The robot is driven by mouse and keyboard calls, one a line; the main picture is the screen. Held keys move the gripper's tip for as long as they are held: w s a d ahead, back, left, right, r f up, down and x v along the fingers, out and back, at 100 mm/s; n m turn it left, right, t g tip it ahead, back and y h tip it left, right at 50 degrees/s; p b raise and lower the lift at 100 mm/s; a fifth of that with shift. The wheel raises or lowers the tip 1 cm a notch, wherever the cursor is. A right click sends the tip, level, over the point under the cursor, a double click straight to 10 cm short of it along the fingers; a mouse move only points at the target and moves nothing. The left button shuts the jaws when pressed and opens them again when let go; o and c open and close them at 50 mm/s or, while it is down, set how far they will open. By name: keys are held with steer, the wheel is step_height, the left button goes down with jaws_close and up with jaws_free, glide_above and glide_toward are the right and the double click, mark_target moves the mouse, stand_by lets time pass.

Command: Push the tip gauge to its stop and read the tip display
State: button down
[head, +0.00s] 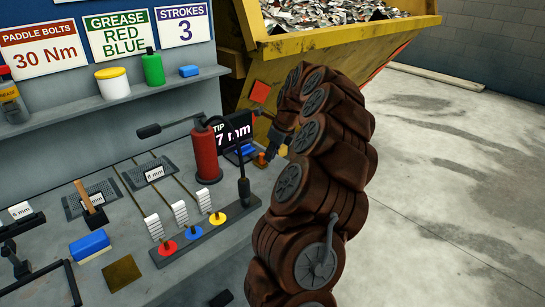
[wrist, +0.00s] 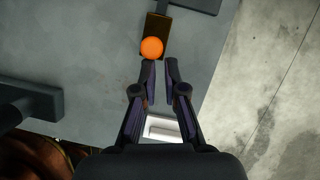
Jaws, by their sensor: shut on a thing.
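The tip display (head: 237,133) is a black panel behind the red cylinder. It reads "TIP" and a 7 before "mm"; a dark rod crosses it, so any earlier digit is unclear. The tip gauge's orange knob (wrist: 152,48) lies just at my fingertips in the wrist view, against a brown block (wrist: 158,22). A small orange piece (head: 261,158) also shows below the display in the head view. My gripper (wrist: 160,66) is shut on the knob, with a narrow gap between its fingers; the exact contact is unclear. My arm partly hides it in the head view.
Red, blue and yellow round bases (head: 194,233) line the bench front. A yellow skip (head: 345,40) stands behind. Open concrete floor (head: 450,160) lies to the right.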

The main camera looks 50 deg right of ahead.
steer(key=s, duration=0.2)
steer(key=s+b, duration=0.1)
steer(key=shift+d, duration=0.25)
steer(key=shift+s+d+r, duration=0.35)
steer(key=shift+s+r, duration=0.3)
steer(key=shift+r, duration=0.15)
steer(key=b+v, duration=0.2)
steer(key=v, duration=0.6)
steer(key=shift+a, duration=0.15)
steer(key=shift+s+a+r, duration=0.1)
